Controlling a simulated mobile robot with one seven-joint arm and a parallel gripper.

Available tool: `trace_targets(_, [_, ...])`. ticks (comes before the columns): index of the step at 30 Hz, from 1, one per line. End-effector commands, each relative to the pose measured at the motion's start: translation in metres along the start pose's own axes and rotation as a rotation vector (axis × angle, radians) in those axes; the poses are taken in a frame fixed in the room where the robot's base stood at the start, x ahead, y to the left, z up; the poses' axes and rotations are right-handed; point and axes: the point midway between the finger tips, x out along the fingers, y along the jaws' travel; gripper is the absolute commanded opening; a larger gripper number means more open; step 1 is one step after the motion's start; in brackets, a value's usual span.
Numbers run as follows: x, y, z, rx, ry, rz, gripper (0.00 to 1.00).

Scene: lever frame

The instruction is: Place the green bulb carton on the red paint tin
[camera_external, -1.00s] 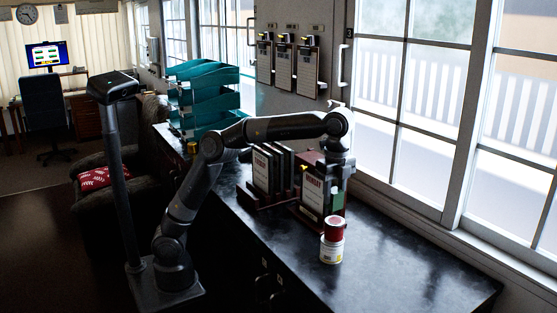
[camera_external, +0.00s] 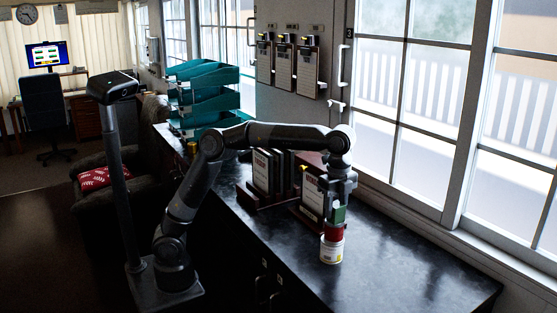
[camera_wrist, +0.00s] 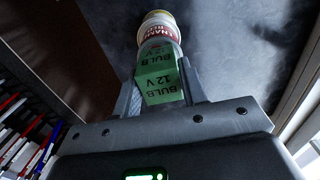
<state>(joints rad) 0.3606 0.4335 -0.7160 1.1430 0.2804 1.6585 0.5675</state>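My gripper (camera_external: 340,201) is shut on the green bulb carton (camera_external: 339,214), pointing down. In the wrist view the carton (camera_wrist: 165,87), marked "BULB 12 V", sits between the two fingers.
The dark counter (camera_external: 400,262) is clear to the right and in front of the tins. Teal trays (camera_external: 208,105) are farther back. Windows run along the right.

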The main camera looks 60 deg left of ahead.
Motion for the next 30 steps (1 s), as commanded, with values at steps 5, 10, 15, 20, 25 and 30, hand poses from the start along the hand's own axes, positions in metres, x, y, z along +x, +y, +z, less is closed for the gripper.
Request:
trace_targets(5, [0.000, 0.000, 0.000, 0.000, 0.000, 0.000, 0.54])
trace_targets(10, [0.000, 0.000, 0.000, 0.000, 0.000, 0.000, 0.57])
trace_targets(15, [-0.003, 0.000, 0.000, 0.000, 0.001, 0.000, 0.57])
trace_targets(20, [-0.018, 0.000, -0.001, 0.001, 0.002, -0.001, 0.57])
trace_targets(25, [-0.044, 0.000, -0.001, 0.000, 0.002, -0.002, 0.57])
trace_targets(30, [-0.064, 0.000, -0.001, 0.001, 0.002, 0.000, 0.57])
